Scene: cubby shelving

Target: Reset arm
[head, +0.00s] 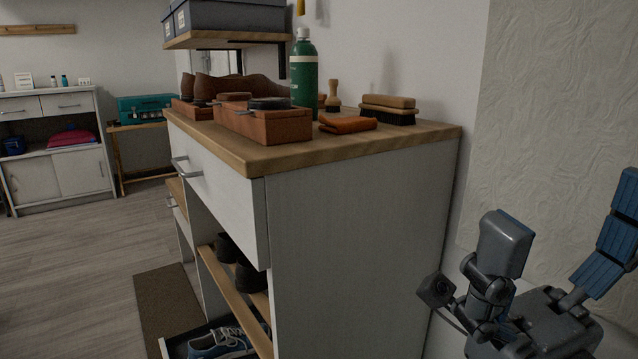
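My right gripper (566,215) is at the lower right of the head view, beside the end of the white cabinet (355,240). Its two blue-grey fingers are spread wide apart, with only the pale wall visible between them. It appears empty and does not appear to touch the cabinet. My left gripper is not in view.
On the wooden cabinet top are a wooden box (262,124), a green bottle (304,75), a brush (388,112) and an orange cloth (347,125). A shelf (225,39) hangs above. Shoes (220,343) sit low inside. Floor (75,270) is open at left.

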